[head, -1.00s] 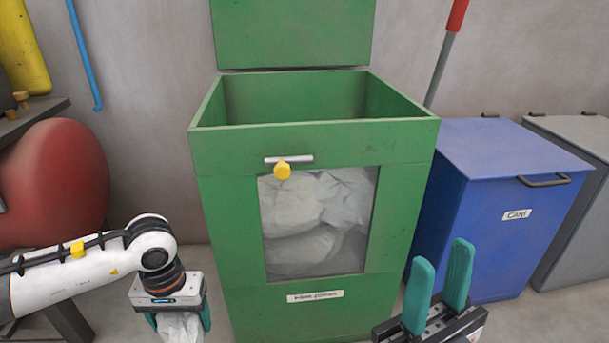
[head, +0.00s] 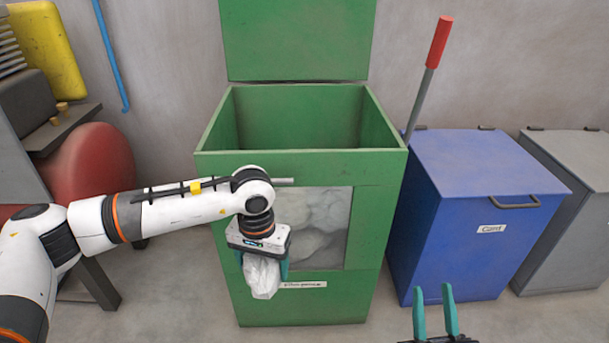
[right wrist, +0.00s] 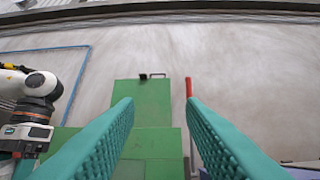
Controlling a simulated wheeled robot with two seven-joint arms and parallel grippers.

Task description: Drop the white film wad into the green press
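The green press (head: 380,215) stands in the middle of the head view with its lid up and its top open; pale bags show through its front window. It also shows in the right wrist view (right wrist: 150,142). The white film wad (head: 262,276) hangs from my left gripper (head: 264,270), which is shut on it in front of the press, below the rim. The teal fingers show on either side of the wad. My right gripper (head: 434,310) is open and empty at the lower right, in front of the blue bin. Its fingers frame the right wrist view (right wrist: 160,130).
A blue card bin (head: 455,240) with a closed lid stands right of the press, and a grey bin (head: 565,215) beyond it. A red-handled pole (head: 428,80) leans between press and blue bin. A red rounded tank (head: 95,165) stands at left.

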